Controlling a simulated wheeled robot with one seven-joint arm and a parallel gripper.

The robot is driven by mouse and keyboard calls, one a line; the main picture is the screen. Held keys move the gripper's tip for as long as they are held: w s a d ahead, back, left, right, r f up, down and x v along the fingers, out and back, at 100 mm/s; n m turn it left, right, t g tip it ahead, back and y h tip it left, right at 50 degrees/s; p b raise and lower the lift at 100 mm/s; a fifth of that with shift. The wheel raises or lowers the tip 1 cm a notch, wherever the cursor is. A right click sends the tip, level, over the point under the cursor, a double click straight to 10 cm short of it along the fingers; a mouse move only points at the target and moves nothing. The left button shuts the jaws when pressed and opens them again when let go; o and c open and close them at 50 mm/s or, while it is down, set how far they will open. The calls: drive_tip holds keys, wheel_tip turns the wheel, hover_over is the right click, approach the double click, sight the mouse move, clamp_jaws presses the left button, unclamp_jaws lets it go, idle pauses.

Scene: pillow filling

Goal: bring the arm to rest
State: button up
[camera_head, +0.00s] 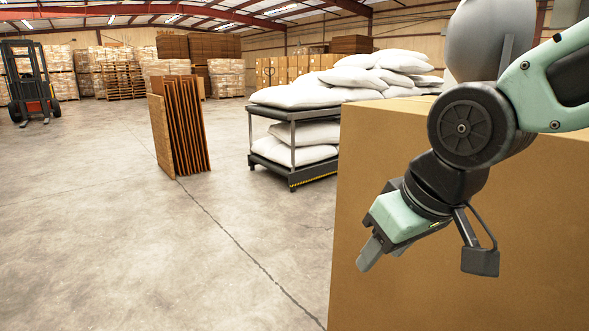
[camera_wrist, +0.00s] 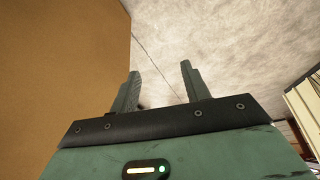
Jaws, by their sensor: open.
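My gripper (camera_head: 372,250) hangs from my green and black arm at the right of the head view. It points down and to the left, in front of a large brown cardboard box. In the wrist view my gripper (camera_wrist: 160,85) shows two fingers standing apart with nothing between them. Concrete floor shows beyond the fingertips. No object is held.
The large brown box (camera_head: 500,240) fills the right side; its side (camera_wrist: 60,60) is close by in the wrist view. A cart (camera_head: 293,180) carries white pillows (camera_head: 300,96). Folded cardboard (camera_head: 178,125) stands upright left of it. A forklift (camera_head: 30,85) is far left. The floor (camera_head: 130,250) is clear at left.

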drive_tip(key=s+d+f+n+g+h, duration=0.1)
drive_tip(key=s+f+g, duration=0.1)
drive_tip(key=s+f, duration=0.4)
drive_tip(key=s+d+f+n+g+h, duration=0.1)
drive_tip(key=s+f+g, duration=0.15)
drive_tip(key=s, duration=0.55)
wheel_tip(320, 180, up, 21)
drive_tip(key=p, duration=2.1)
drive_tip(key=shift+s+a+f+p, duration=0.15)
drive_tip(key=shift+s+p, duration=0.05)
drive_tip(key=shift+p, duration=0.2)
